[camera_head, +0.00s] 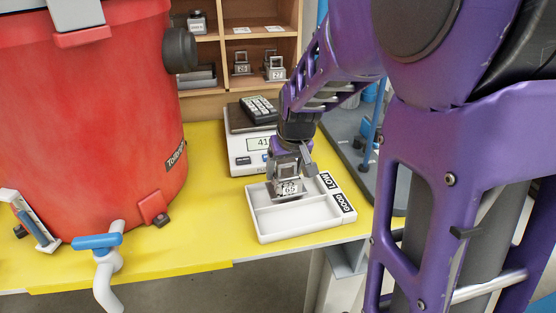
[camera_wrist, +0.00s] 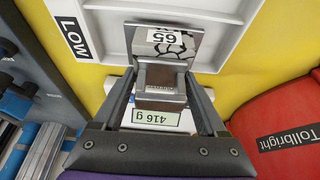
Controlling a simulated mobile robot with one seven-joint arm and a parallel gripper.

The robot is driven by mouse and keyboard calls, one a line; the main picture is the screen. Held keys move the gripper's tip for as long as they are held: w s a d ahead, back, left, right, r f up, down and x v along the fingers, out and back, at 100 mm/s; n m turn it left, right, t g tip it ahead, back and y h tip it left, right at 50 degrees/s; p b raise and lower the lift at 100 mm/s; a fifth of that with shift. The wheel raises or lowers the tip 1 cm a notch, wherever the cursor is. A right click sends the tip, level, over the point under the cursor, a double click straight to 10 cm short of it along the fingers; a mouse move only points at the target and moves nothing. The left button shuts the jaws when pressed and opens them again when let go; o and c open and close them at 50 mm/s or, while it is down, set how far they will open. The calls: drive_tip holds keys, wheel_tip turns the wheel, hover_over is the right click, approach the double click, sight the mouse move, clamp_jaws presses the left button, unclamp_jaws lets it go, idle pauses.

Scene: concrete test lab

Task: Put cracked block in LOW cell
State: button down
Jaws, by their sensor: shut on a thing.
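The cracked block (camera_head: 289,188) is a grey piece with a "65" label. In the wrist view the block (camera_wrist: 155,45) shows dark crack lines beside that label. My gripper (camera_head: 287,165) is shut on its handle; the gripper also shows in the wrist view (camera_wrist: 160,85). The white tray (camera_head: 300,232) has two cells, with a LOW label (camera_head: 327,182) on the far cell and a GOOD label (camera_head: 343,202) on the near one.
A scale (camera_head: 240,155) stands behind the tray, reading 416 g in the wrist view, with a calculator-like keypad (camera_head: 258,108) on or behind it. A red Tollbright tank (camera_head: 90,120) fills the left. A wooden shelf (camera_head: 240,60) behind holds more handled blocks. Yellow tabletop (camera_head: 205,230) is clear left of the tray.

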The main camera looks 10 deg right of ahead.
drive_tip(key=shift+f, duration=1.05)
idle(0.9)
unclamp_jaws()
drive_tip(key=shift+f, duration=0.1)
drive_tip(key=shift+r+p, duration=1.9)
drive_tip(key=shift+r, duration=0.7)
